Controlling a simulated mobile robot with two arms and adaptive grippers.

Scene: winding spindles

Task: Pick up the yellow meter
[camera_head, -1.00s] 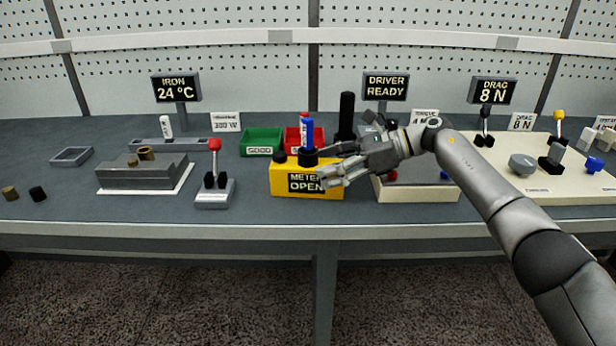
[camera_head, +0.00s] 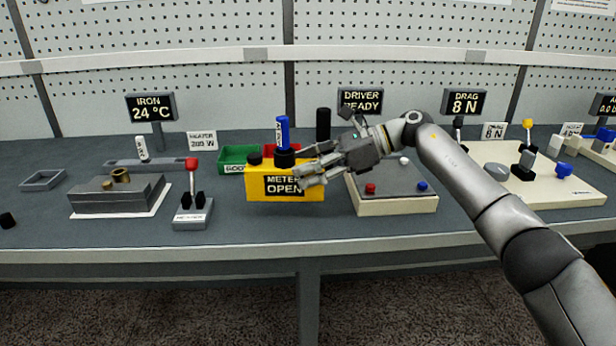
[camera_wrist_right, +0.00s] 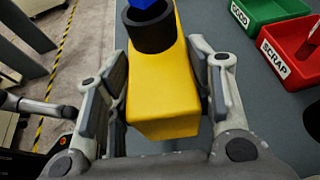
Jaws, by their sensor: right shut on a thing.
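The yellow meter (camera_head: 256,186) is a box with a black label reading "METER OPEN". A blue cylinder (camera_head: 283,132) stands upright in a black collar (camera_head: 285,157) on its top. My right gripper (camera_head: 309,167) comes in from the right and is shut on the meter. In the right wrist view the meter (camera_wrist_right: 165,90) sits between the two fingers (camera_wrist_right: 163,85), which touch its sides. The meter appears held a little above the bench, and it covers part of the bins behind it. My left gripper is not in view.
A red-knobbed lever box (camera_head: 192,213) stands left of the meter. A beige-based unit (camera_head: 396,206) stands close on the right. Green (camera_head: 237,155) and red (camera_wrist_right: 298,50) bins are behind it. A dark upright cylinder (camera_head: 323,124) stands behind the gripper.

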